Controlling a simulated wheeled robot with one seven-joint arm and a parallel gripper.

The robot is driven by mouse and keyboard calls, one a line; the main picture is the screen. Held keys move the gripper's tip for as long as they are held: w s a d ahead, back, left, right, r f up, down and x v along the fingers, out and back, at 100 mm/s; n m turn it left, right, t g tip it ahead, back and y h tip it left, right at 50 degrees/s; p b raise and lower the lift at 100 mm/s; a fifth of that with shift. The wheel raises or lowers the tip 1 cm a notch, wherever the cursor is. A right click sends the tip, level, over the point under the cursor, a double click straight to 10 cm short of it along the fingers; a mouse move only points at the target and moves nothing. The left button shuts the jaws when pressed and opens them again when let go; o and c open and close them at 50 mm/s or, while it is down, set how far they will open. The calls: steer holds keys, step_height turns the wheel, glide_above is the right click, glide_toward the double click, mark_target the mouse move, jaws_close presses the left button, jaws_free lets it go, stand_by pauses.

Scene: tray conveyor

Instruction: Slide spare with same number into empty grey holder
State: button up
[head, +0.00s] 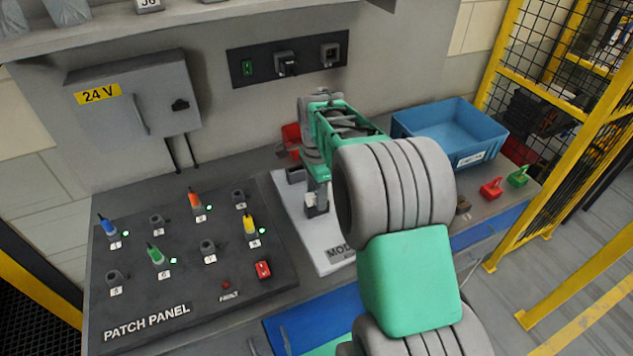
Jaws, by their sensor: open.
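A white board (333,254), lettered "MOD…" and partly hidden by my arm, lies on the bench right of the patch panel. A grey holder (295,175) shows at its left edge; its inside is not clear. My gripper (317,198) points down over the board, open, beside or over another dark grey piece (315,211); I cannot tell whether they touch. A red piece (291,134) shows partly behind my arm. A red block with a handle (491,188) and a green one (518,177) sit at the bench's right end. No numbers on them are readable.
The patch panel (150,285) with coloured plugs and a red switch fills the left of the bench. A blue bin (440,128) stands at the back right. A grey 24 V cabinet (135,95) hangs on the wall. A yellow fence (550,125) bounds the right side.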

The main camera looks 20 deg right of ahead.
steer(key=shift+c, duration=0.5)
jaws_close()
steer(key=shift+r, duration=0.1)
steer(key=shift+r+p, duration=1.65)
steer(key=shift+r, duration=0.85)
steer(key=shift+r+p, duration=1.3)
steer(key=shift+r, duration=0.75)
